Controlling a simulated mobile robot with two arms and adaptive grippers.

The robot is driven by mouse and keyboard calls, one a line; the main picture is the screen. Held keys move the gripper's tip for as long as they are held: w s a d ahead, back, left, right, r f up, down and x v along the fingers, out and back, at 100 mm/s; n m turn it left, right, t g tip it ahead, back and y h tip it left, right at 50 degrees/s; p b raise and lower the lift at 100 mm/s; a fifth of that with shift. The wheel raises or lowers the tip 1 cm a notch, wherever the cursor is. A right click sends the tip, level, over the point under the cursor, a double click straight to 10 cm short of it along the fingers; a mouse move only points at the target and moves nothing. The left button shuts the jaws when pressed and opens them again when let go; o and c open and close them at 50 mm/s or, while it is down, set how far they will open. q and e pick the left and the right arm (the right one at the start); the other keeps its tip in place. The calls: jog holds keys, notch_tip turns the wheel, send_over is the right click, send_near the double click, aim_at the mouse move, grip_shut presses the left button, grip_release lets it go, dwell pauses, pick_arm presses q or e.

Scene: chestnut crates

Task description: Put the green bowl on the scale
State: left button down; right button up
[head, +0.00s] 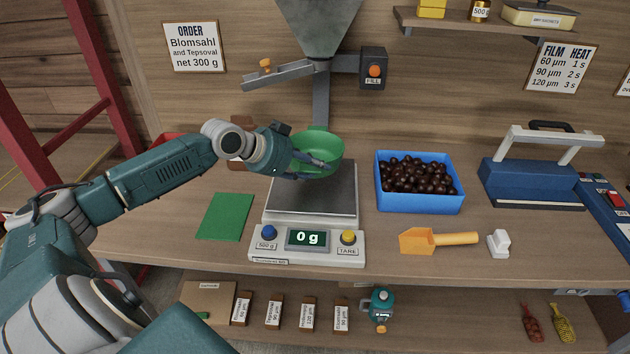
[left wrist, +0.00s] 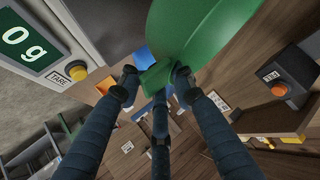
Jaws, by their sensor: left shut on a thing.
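The green bowl (head: 325,146) is in my left gripper (head: 317,163), over the back part of the scale's dark plate (head: 318,197). The left fingers are shut on the bowl's near-left side. In the left wrist view the fingers (left wrist: 155,78) close on a green part of the bowl (left wrist: 205,35). The scale's display (head: 307,237) reads 0 g, and the bowl looks held above the plate; the exact gap is hard to tell. The display also shows in the left wrist view (left wrist: 30,38). My right gripper is not in view.
A funnel (head: 320,25) with a FILL button (head: 374,71) hangs above the bowl. A blue crate (head: 420,204) of chestnuts stands right of the scale, with an orange scoop (head: 438,240) in front. A green mat (head: 224,216) lies left. A blue sealer (head: 530,182) stands far right.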

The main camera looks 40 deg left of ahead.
pick_arm(q)
notch_tip(320, 180, down, 2)
jog(key=shift+f+p, duration=0.5)
jog(key=shift+f, duration=1.35)
jog(key=c, duration=1.3)
grip_release()
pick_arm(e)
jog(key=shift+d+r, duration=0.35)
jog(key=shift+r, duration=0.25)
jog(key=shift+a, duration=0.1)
pick_arm(q)
jog(key=shift+s+a+r, duration=0.1)
jog(key=shift+s+a, duration=0.1)
jog(key=shift+s, duration=0.05)
jog(key=v, duration=0.4)
jog(key=shift+s+a+b, duration=0.1)
jog(key=shift+b, duration=0.2)
jog(key=p+v, duration=0.4)
jog(key=v, duration=0.3)
jog(key=shift+r, duration=0.3)
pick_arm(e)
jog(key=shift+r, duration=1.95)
